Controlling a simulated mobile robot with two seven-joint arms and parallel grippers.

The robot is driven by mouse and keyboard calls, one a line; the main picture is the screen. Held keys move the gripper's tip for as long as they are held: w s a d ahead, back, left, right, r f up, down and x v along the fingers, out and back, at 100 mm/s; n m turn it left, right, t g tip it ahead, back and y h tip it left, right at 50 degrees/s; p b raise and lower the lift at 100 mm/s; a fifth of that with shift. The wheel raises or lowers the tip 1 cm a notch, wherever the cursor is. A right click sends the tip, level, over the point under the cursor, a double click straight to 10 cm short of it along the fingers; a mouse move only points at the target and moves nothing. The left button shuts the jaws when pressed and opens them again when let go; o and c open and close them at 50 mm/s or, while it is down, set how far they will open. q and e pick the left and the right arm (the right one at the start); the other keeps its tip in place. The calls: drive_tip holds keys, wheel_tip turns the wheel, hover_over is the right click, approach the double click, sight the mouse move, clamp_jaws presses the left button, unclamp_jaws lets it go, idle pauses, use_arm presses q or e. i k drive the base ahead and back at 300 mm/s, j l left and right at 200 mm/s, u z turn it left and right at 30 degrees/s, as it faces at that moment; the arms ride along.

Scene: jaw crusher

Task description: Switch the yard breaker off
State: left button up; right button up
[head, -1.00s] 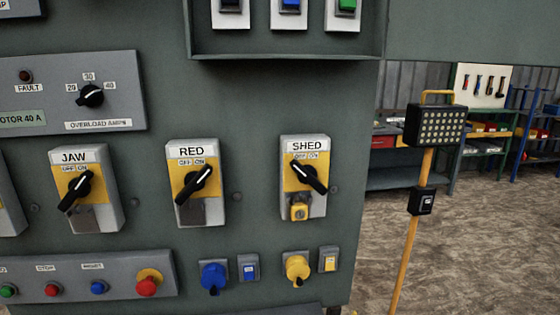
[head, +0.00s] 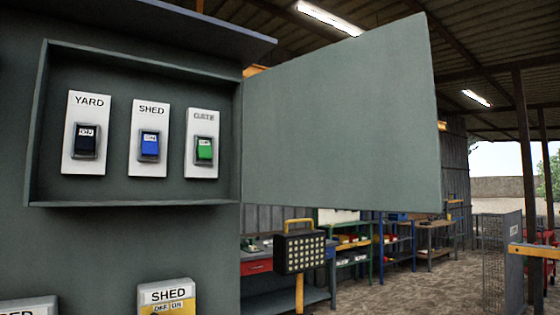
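The yard breaker (head: 86,140) is a white plate labelled YARD with a dark rocker, at the left inside an open recessed box (head: 140,203) in the head view. Its rocker shows a small ON mark near the top. The shed breaker (head: 149,145) with a blue rocker is to its right. The gate breaker (head: 204,149) with a green rocker is farthest right. Neither of my grippers is in the head view.
The box's grey door (head: 340,120) stands open to the right. Below is a SHED rotary switch (head: 166,296), partly cut off. A work lamp (head: 300,252) on a yellow post stands right of the panel, with shelves behind it.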

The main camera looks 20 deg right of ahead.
sight(86, 138)
drive_tip(key=k, duration=0.55)
drive_tip(key=k+u, duration=0.1)
drive_tip(key=u, duration=1.1)
drive_tip(key=l+u, duration=0.1)
drive_tip(key=l, duration=3.3)
drive_tip(key=u, duration=0.5)
drive_tip(key=k+l, duration=0.05)
drive_tip(key=k, duration=0.05)
